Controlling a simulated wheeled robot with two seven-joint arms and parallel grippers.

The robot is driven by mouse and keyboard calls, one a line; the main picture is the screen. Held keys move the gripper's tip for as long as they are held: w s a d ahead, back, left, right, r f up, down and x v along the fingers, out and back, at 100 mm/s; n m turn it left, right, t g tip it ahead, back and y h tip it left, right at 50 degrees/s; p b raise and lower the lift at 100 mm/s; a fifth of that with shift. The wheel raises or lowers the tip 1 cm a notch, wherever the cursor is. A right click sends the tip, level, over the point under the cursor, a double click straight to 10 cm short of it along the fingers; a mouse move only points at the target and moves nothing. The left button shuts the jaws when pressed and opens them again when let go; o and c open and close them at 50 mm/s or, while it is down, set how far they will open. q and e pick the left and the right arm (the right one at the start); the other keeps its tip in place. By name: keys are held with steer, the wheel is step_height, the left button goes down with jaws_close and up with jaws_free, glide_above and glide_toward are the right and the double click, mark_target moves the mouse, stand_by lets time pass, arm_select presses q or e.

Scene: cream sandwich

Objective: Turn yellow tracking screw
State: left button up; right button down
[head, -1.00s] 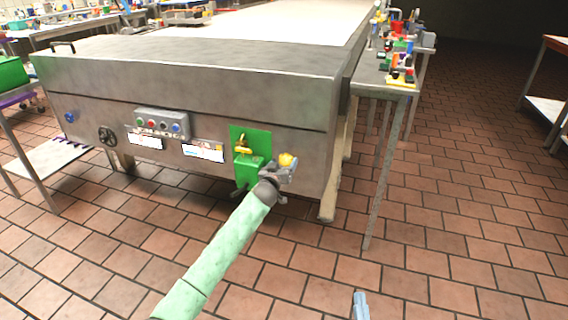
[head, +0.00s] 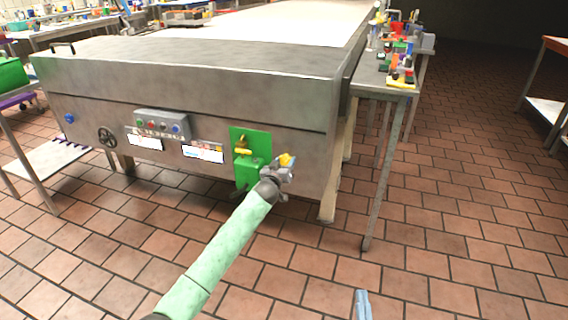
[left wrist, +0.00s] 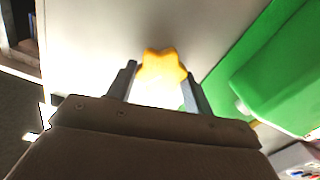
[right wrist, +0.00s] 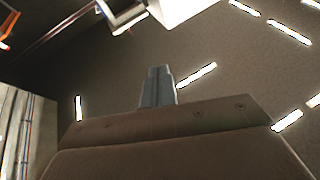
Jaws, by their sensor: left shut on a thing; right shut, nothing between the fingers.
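The yellow tracking screw (head: 286,159) is a star-shaped knob on the front face of the large metal machine (head: 190,95), right of a green bracket (head: 250,160). My left gripper (head: 284,169) is shut on it. In the left wrist view the yellow screw (left wrist: 162,67) sits between the two fingers of my left gripper (left wrist: 162,88), with the green bracket (left wrist: 275,75) on the right. My right gripper (head: 362,305) is low at the bottom of the head view. In the right wrist view my right gripper (right wrist: 157,85) is shut and empty.
A control box (head: 162,124) with buttons, a black handwheel (head: 107,137) and white labels are on the machine's front, left of the bracket. A narrow side table (head: 392,84) with small coloured items stands at right. The tiled floor (head: 450,220) is clear in front and right.

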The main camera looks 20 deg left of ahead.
arm_select(q)
steer(key=shift+m+p, duration=0.5)
steer(key=shift+m, duration=0.1)
steer(key=shift+m+p, duration=0.5)
steer(key=shift+m, duration=0.3)
arm_select(e)
step_height(320, 180, down, 20)
steer(key=s+g+h, duration=0.1)
steer(key=s+g, duration=0.1)
steer(key=g, duration=0.5)
arm_select(q)
steer(key=shift+d+m+p, duration=0.1)
steer(key=shift+m+p, duration=0.35)
steer(key=shift+m, duration=0.35)
steer(key=shift+m+p, duration=0.5)
steer(key=shift+m, duration=0.6)
steer(key=shift+d+m, duration=0.1)
steer(key=shift+m, duration=0.3)
steer(key=shift+f+m+p, duration=0.15)
steer(key=shift+m+p, duration=0.7)
steer(key=shift+m, duration=1.25)
arm_select(e)
steer(key=s+f+g+h, duration=0.1)
steer(key=s+f+g, duration=0.6)
steer(key=s+f, duration=0.6)
steer(key=shift+s+d+f+g+h, duration=0.2)
steer(key=shift+d+f+g+h, duration=0.2)
steer(key=shift+f, duration=1.6)
arm_select(q)
steer(key=shift+d, duration=0.1)
